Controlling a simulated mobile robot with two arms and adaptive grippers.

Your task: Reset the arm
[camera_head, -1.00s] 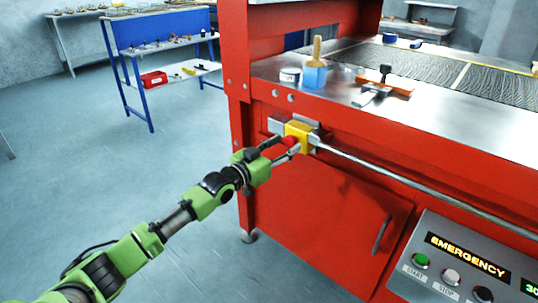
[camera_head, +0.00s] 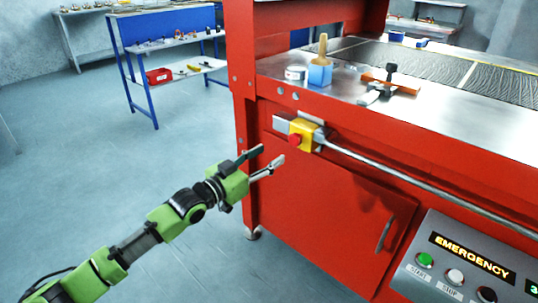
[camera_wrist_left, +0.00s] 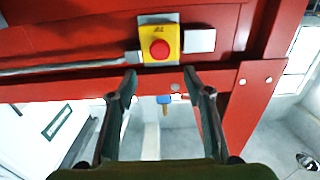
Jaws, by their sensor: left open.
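My left gripper (camera_head: 268,160) is open and empty in the head view, in front of the red machine and just left of and below the emergency button. Its two fingers also show spread apart in the left wrist view (camera_wrist_left: 158,82). The red button (camera_head: 295,140) sits on a yellow box fixed to the machine's front; it shows in the left wrist view (camera_wrist_left: 160,49) beyond the fingertips. The gripper stands apart from the button. My right gripper is in neither view.
The red machine (camera_head: 320,200) carries a mesh belt (camera_head: 440,65), a blue cup with a brush (camera_head: 320,74) and a clamp on an orange block (camera_head: 390,82). A metal rail (camera_head: 420,180) runs along its front. A control panel (camera_head: 465,265) is lower right. The floor at left is clear.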

